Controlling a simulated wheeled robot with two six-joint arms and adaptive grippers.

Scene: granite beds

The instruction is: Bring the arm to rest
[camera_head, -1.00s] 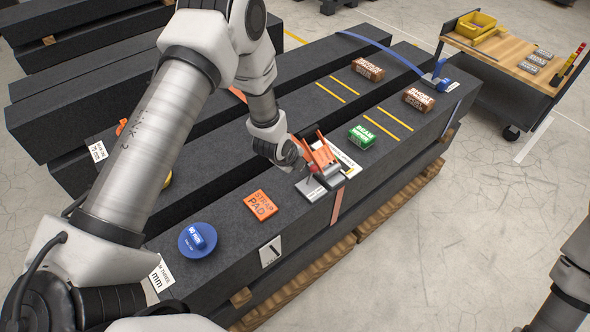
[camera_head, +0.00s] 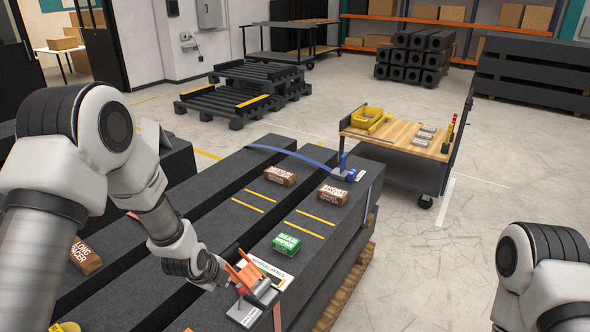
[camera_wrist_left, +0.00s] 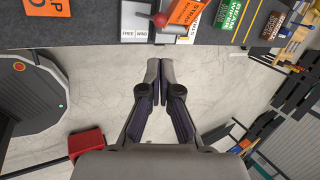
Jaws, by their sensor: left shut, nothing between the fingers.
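My left arm (camera_head: 160,215) comes in from the left of the head view, bent down over the dark granite beams. Its wrist end is beside an orange ratchet tensioner (camera_head: 248,275) on the near right beam; the fingers are not clear there. In the left wrist view my left gripper (camera_wrist_left: 160,63) is shut and empty, its tips just short of the grey plate (camera_wrist_left: 134,36) marked FREE and WIND. The orange tensioner (camera_wrist_left: 185,14) is beyond the tips. My right arm (camera_head: 545,270) shows at the lower right; its gripper is out of view.
A green beam wiper (camera_head: 286,243) and brown spacer blocks (camera_head: 332,193) lie on the granite beam (camera_head: 325,235). A blue strap (camera_head: 290,153) crosses the far end. A wood-topped cart (camera_head: 400,140) with a yellow bin (camera_head: 370,119) stands beyond. The floor at right is clear.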

